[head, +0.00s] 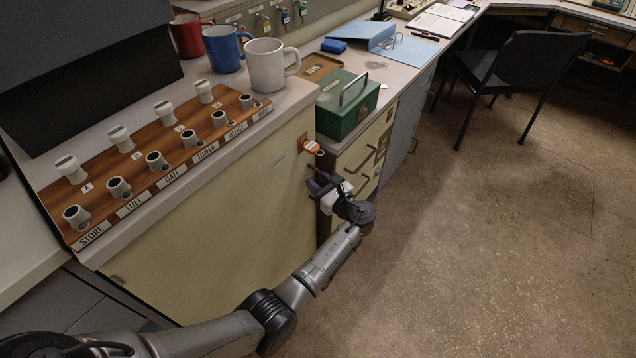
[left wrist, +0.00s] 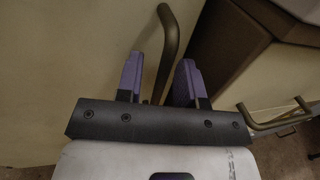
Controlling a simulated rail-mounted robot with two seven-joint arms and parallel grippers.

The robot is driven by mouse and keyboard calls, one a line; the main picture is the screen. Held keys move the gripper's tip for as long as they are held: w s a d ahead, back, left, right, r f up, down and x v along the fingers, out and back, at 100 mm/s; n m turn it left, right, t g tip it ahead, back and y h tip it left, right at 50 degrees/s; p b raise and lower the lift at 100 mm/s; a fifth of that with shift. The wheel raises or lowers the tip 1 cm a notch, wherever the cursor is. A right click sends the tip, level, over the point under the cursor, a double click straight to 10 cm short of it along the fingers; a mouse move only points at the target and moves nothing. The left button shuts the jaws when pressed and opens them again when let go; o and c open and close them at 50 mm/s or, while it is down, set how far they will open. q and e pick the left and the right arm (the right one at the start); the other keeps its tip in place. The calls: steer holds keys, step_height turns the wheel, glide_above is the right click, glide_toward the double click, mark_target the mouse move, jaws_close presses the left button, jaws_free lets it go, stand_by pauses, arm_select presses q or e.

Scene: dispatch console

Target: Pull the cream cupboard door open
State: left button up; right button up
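The cream cupboard door (head: 225,215) is the large flat front under the key-board counter. It looks closed. Its bar handle (left wrist: 170,50) is a curved dark bronze bar in the left wrist view. My left gripper (head: 316,184) is at the door's right edge, below an orange tag. In the left wrist view its purple fingers (left wrist: 158,75) are apart, with the lower part of the bar running between them and gaps showing on both sides. In the head view the handle is mostly hidden by the gripper. My right gripper is not in view.
To the right are drawers with bar handles (head: 367,158), close to my left gripper. A green cash box (head: 345,112) and mugs (head: 266,65) stand on the counters. A black chair (head: 520,65) stands further back. The brown floor (head: 450,250) right of the cupboard is clear.

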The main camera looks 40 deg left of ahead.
arm_select(q)
jaws_close()
stand_by(0.3)
stand_by(0.3)
